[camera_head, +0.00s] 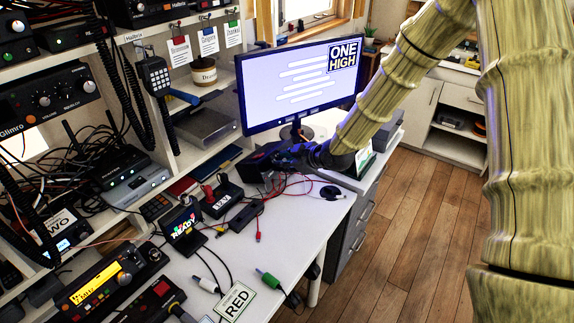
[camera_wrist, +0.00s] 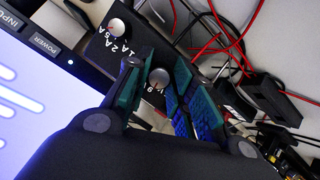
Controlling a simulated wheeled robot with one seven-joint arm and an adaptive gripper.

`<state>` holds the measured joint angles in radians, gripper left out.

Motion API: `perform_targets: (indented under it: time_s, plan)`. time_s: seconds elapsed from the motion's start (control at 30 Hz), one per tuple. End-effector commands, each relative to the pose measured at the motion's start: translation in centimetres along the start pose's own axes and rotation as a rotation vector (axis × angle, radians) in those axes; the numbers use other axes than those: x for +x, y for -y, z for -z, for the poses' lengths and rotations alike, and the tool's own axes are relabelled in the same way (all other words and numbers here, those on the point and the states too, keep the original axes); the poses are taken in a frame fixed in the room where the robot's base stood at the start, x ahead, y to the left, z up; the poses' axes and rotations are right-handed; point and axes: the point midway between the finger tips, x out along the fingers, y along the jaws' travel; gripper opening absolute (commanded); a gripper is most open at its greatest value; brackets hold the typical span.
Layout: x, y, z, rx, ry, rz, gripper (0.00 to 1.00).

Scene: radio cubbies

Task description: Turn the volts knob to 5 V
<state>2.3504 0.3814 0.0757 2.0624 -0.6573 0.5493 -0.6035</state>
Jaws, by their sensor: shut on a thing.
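In the wrist view a black box (camera_wrist: 88,50) carries two silver knobs. The upper knob (camera_wrist: 116,27) has the marks 1A, 2A and 5A beside it. The other, the volts knob (camera_wrist: 158,77), is between the teal pads of my gripper (camera_wrist: 160,90), which is shut on it. Only one digit, like a 9 or 6, shows near this knob; its other marks and its pointer setting are hidden or too small to read. In the head view the black box (camera_head: 258,160) stands on the white desk below the monitor, with my gripper (camera_head: 297,152) against its right side.
The lit monitor (camera_head: 300,85) stands close behind my gripper; its edge also shows in the wrist view (camera_wrist: 30,95). Red and black leads (camera_head: 290,188) lie in front of the box. Small devices crowd the desk (camera_head: 318,228) to the left. Floor at right is clear.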

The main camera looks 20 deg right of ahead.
Motion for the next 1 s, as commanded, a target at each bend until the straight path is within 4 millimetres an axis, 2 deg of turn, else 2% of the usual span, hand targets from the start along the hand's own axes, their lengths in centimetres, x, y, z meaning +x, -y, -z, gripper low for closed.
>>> perform_targets:
  time_s: [0.5,0.8,1.0]
  plan:
    - [0.22,0.15,-0.33,-0.450,-0.018,-0.056,0.00]
    - [0.11,0.02,-0.24,-0.601,-0.026,-0.076,0.00]
    - [0.05,-0.02,-0.12,-0.643,-0.030,-0.082,0.00]
